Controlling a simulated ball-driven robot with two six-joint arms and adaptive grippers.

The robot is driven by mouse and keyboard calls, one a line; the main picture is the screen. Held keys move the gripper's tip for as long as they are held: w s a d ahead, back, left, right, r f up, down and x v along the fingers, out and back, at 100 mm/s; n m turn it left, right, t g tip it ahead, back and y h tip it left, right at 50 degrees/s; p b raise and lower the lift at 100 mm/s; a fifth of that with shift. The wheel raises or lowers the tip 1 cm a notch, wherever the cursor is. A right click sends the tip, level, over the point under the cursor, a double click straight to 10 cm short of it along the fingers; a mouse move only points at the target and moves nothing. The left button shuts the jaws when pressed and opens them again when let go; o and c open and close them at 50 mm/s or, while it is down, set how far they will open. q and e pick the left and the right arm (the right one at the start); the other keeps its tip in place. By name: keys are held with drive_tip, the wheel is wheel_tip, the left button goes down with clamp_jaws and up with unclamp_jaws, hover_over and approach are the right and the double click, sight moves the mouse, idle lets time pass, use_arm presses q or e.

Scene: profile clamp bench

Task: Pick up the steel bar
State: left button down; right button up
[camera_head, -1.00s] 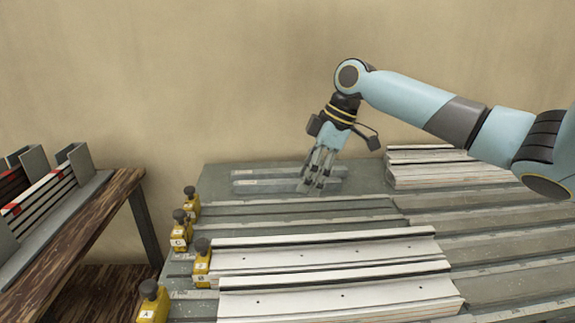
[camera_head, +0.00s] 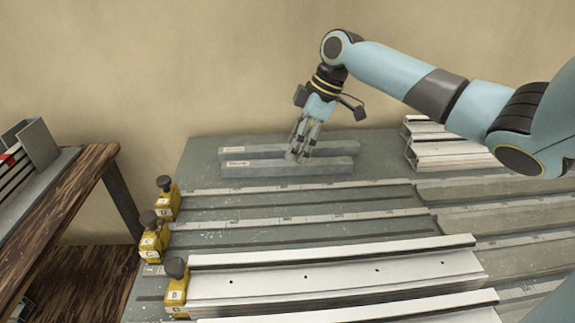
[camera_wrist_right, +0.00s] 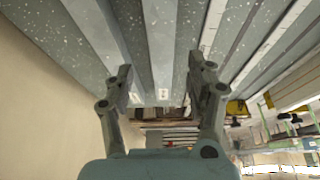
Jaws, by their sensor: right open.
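Two grey steel bars lie parallel on the bench near the wall in the head view, a front bar (camera_head: 325,167) and a back bar (camera_head: 257,152). My right gripper (camera_head: 298,157) points down at the front bar, near the middle of its length, and hides part of both bars. In the right wrist view my open fingers (camera_wrist_right: 160,68) stand on either side of the front bar (camera_wrist_right: 162,40), with nothing gripped. The back bar (camera_wrist_right: 92,22) runs to the left there. Whether the fingers touch the front bar is not clear. My left gripper is not in view.
A stack of white profiles (camera_head: 440,145) stands right of the bars. Yellow clamps with dark knobs (camera_head: 166,198) line the bench's left edge. Long white profiles (camera_head: 330,275) lie in front. A wooden shelf (camera_head: 60,200) holds grey and white parts at left.

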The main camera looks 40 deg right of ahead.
sight(288, 162)
drive_tip(key=x, duration=0.4)
drive_tip(key=shift+a+f, duration=0.1)
drive_tip(key=shift+f, duration=0.2)
drive_tip(key=shift+c, duration=0.3)
clamp_jaws()
